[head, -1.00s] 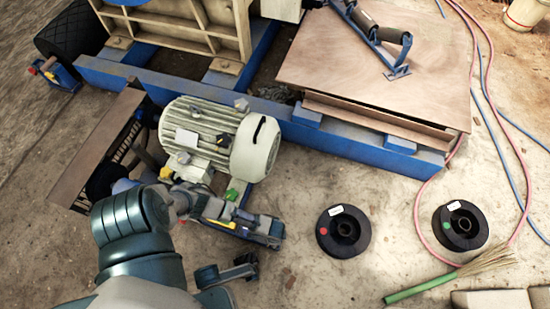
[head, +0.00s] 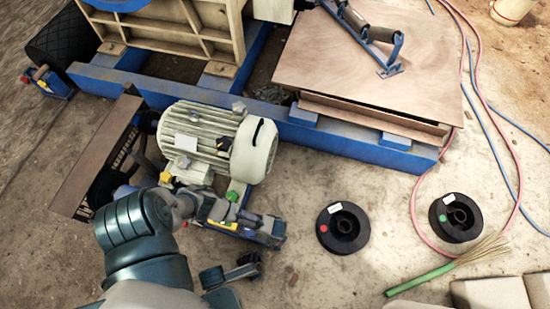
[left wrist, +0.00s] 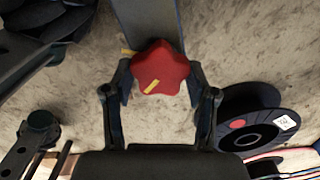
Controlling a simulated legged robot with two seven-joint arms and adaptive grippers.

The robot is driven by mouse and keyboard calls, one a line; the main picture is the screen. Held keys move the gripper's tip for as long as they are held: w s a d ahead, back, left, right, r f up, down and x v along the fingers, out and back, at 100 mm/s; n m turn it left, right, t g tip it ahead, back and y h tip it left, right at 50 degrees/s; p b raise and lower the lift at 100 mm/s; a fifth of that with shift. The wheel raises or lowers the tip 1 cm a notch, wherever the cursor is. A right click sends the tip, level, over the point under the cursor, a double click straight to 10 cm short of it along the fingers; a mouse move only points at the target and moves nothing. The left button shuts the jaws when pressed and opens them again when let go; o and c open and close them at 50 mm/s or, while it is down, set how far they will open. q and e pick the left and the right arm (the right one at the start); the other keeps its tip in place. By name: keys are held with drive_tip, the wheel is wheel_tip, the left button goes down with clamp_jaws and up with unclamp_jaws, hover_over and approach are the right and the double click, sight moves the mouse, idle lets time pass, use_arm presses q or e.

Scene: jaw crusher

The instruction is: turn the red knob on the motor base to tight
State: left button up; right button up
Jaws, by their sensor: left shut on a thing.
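The red knob (left wrist: 160,70) is star-shaped with a yellow mark on its face, and it sits at the end of a grey bar in the left wrist view. My left gripper (left wrist: 160,88) has its two fingers on either side of the knob, shut on it. In the head view my left gripper (head: 205,208) is beside the motor base (head: 250,228), and my arm hides the red knob there. The cream motor (head: 217,143) stands just behind the gripper. A green knob (head: 232,196) shows on the base.
Two black pulleys, one with a red dot (head: 342,228) and one with a green dot (head: 455,217), lie on the ground to the right. A green-handled broom (head: 420,282) lies in front. A blue frame (head: 350,150) runs behind the motor. Ground between motor and pulleys is clear.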

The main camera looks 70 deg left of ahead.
use_arm(q)
drive_tip(key=m, duration=0.6)
drive_tip(key=shift+w+d, duration=0.1)
drive_tip(key=m, duration=0.6)
drive_tip(key=shift+m+b, duration=0.35)
drive_tip(key=shift+m, duration=0.05)
drive_tip(key=o, duration=1.2)
drive_tip(key=shift+c, duration=0.2)
wheel_tip(320, 180, up, 12)
